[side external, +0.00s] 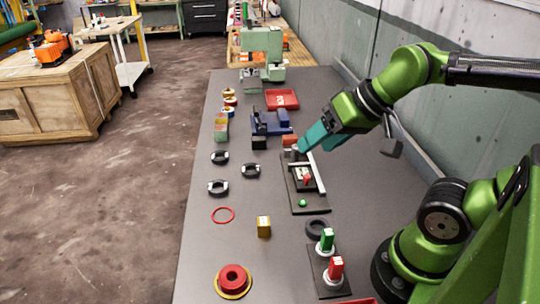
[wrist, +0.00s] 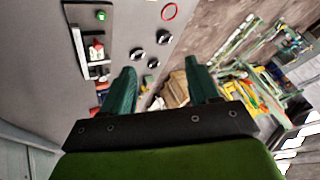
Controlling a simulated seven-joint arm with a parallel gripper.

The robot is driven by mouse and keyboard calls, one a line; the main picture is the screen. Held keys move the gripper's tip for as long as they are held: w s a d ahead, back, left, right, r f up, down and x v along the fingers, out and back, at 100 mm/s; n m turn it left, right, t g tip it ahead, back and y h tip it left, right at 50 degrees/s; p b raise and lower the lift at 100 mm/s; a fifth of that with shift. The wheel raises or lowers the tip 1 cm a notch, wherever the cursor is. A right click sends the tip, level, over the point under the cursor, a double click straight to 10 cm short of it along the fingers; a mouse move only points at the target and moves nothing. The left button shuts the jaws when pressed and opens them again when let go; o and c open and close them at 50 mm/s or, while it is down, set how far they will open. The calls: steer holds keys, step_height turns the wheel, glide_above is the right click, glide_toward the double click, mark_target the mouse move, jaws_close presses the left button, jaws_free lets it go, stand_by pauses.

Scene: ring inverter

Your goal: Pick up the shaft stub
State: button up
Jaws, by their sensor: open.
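I cannot single out the shaft stub with certainty. A small grey upright piece (side external: 294,154) at the far end of the black fixture board may be it, but it is too small to tell. My gripper (side external: 302,147) is over that far end of the board, close to the grey piece and an orange-brown block (side external: 289,141). In the wrist view my gripper (wrist: 159,65) has its two teal fingers wide apart with nothing between them. The fixture board (side external: 308,204) carries a green button and a red-and-white part (side external: 305,179); it also shows in the wrist view (wrist: 78,42).
A blue vise-like device (side external: 265,124) and a red tray (side external: 282,99) stand beyond the board. Red and green posts (side external: 327,240) stand in front.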

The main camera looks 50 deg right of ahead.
steer(key=w+d+f+m+g+h, duration=0.1)
steer(key=w+d+f+m+g, duration=0.15)
steer(key=w+d, duration=0.6)
steer(key=n+g+h, duration=0.1)
steer(key=n+g, duration=0.1)
steer(key=g, duration=0.3)
glide_above(295, 147)
step_height(295, 147, down, 12)
steer(key=shift+d, duration=0.1)
steer(key=shift+d+f, duration=0.2)
steer(key=shift+f, duration=2.65)
steer(key=shift+r, duration=0.1)
jaws_close()
